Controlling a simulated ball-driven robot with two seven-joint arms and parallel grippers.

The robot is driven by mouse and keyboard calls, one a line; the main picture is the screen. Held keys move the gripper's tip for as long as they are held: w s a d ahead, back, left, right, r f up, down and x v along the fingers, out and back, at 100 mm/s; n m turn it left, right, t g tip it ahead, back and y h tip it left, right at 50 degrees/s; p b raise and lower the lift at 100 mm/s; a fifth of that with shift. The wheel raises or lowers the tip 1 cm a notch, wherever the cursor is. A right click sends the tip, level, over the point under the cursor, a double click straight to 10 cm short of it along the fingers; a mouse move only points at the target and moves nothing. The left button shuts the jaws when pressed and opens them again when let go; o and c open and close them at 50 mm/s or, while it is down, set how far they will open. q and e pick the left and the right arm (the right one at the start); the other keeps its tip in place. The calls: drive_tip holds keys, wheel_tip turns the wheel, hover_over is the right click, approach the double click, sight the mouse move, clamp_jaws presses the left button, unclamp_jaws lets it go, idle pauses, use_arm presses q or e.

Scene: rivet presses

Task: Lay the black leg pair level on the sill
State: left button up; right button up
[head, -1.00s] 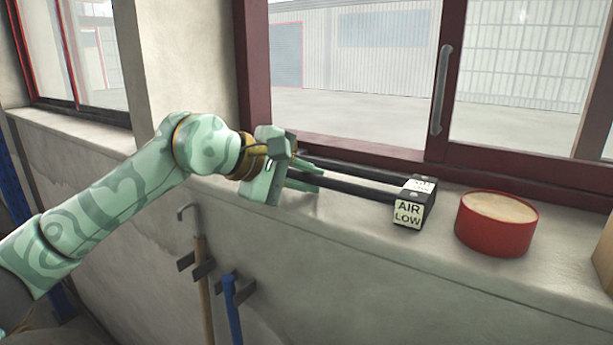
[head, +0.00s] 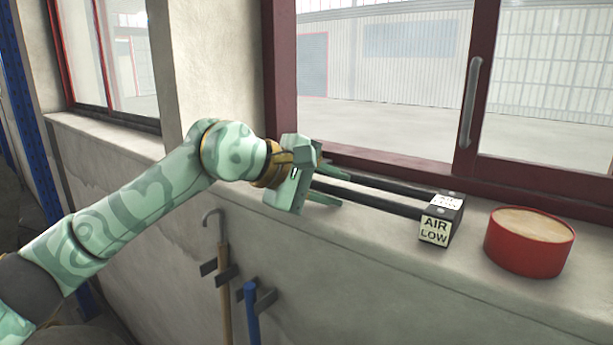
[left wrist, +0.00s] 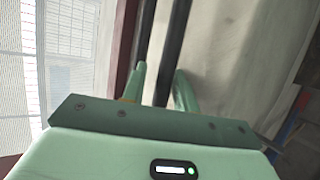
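The black leg pair (head: 385,199) is two dark parallel bars joined at a black end block with white "AIR LOW" labels (head: 436,230). It lies along the window sill (head: 365,235), looking about level, with the block at the right. My left gripper (head: 333,187) is at the bars' left end, its green fingers spread apart. In the left wrist view the fingers (left wrist: 160,82) stand apart, with one dark bar (left wrist: 171,50) running between them and the other passing by the left finger. The bars' left ends are hidden by the gripper. My right gripper is out of view.
A round red tin (head: 529,245) with a tan top stands on the sill right of the block. The dark red window frame (head: 400,170) runs behind the bars. A wooden cane (head: 224,290) and a blue rod (head: 251,310) hang on the wall below. Sill in front is clear.

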use_arm(q)
drive_tip(key=b+v, duration=0.3)
drive_tip(key=v, duration=1.3)
drive_tip(key=shift+s, duration=0.15)
drive_tip(key=shift+a, duration=0.15)
